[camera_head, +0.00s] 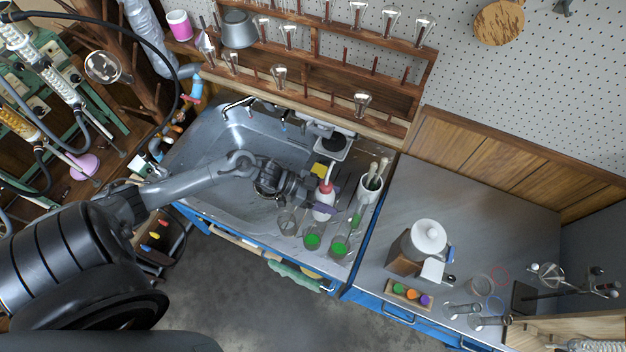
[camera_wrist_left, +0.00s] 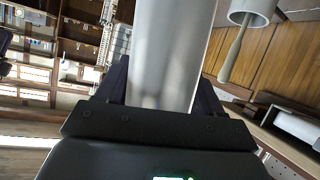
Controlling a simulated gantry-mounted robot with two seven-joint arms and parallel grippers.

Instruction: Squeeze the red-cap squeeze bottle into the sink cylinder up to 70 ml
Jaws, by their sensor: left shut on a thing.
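The squeeze bottle (camera_head: 323,206), pale with a red cap, is in the sink area at the right end of the basin. My left gripper (camera_head: 319,194) is shut around its body. In the left wrist view the bottle's plain pale wall (camera_wrist_left: 168,50) fills the space between the two dark fingers (camera_wrist_left: 160,95). The bottle's cap and tip are out of that view. A narrow, green-tinted upright vessel (camera_head: 357,214) stands just right of the bottle; I cannot tell whether it is the sink cylinder, and its level is unreadable. My right gripper is not in view.
Two beakers with green liquid, one (camera_head: 312,239) and another (camera_head: 339,247), and a clear beaker (camera_head: 287,224) stand at the sink's front edge. A white pot with brushes (camera_head: 370,189) stands close behind right. The grey counter (camera_head: 470,225) has free room.

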